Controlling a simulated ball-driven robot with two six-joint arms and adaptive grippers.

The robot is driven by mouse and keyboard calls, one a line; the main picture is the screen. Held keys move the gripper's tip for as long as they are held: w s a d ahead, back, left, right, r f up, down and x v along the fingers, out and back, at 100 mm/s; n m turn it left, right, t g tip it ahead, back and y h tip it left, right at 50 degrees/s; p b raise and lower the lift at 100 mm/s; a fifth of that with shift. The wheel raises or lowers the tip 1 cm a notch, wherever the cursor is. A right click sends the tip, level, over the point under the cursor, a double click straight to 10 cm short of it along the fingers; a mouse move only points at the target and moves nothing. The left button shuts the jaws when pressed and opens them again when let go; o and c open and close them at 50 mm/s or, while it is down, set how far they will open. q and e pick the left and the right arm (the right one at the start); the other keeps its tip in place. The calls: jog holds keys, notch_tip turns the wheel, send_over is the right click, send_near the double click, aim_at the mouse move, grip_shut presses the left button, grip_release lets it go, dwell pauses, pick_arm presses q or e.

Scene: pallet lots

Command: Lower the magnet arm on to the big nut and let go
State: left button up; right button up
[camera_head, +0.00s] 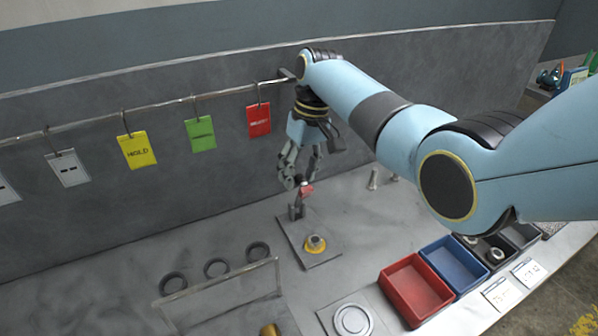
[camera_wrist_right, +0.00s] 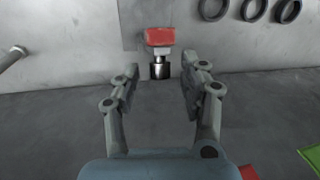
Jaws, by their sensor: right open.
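The magnet arm appears to be the grey upright piece with a red end (camera_head: 306,188) at the back of a grey plate (camera_head: 320,262). In the right wrist view its red block (camera_wrist_right: 159,37) and a dark cylinder show just past my fingertips. The big nut (camera_head: 315,242) sits on the plate in front of it, with a yellow ring around its base. I cannot make out the nut in the wrist view. My right gripper (camera_head: 301,178) is open and empty, just above the red end; it also shows in the wrist view (camera_wrist_right: 160,82). My left gripper is out of view.
Several coloured tags, such as the red one (camera_head: 258,120), hang from a rail along the back panel. Black rings (camera_head: 216,268) lie to the left. A red bin (camera_head: 414,289) and a blue bin (camera_head: 455,264) stand at the right. A round disc (camera_head: 352,320) lies in front.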

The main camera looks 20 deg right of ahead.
jog(key=shift+f, duration=0.1)
grip_shut()
dwell(0.5)
